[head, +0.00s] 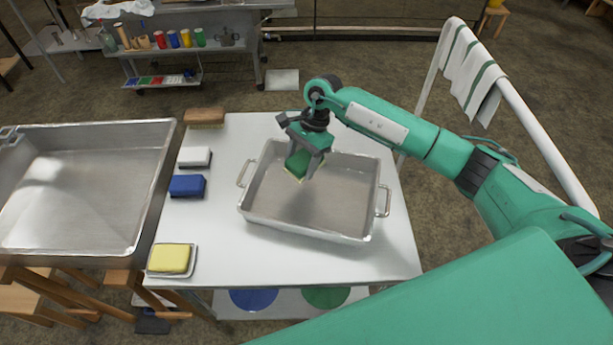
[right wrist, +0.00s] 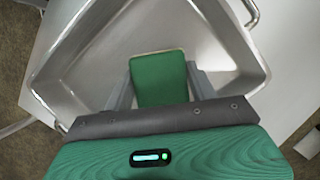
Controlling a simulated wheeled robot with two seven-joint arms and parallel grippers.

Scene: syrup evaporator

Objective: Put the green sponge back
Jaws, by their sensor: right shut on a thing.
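The green sponge (head: 297,164) is between the fingers of my right gripper (head: 303,168), which is shut on it. The gripper points down and holds the sponge over the left back part of a metal pan (head: 318,228) on the table. In the right wrist view the sponge (right wrist: 159,78) sits between the two grey fingers, with the pan (right wrist: 215,70) below and around it. Whether the sponge touches the pan floor is hard to tell. My left gripper does not show.
On the white table (head: 390,258), left of the pan, are a brown brush (head: 204,117), a white block (head: 196,157), a blue sponge (head: 187,186) and a yellow sponge (head: 170,258) on a dish. A large metal basin (head: 85,190) stands left. A towel (head: 470,70) hangs on a rail right.

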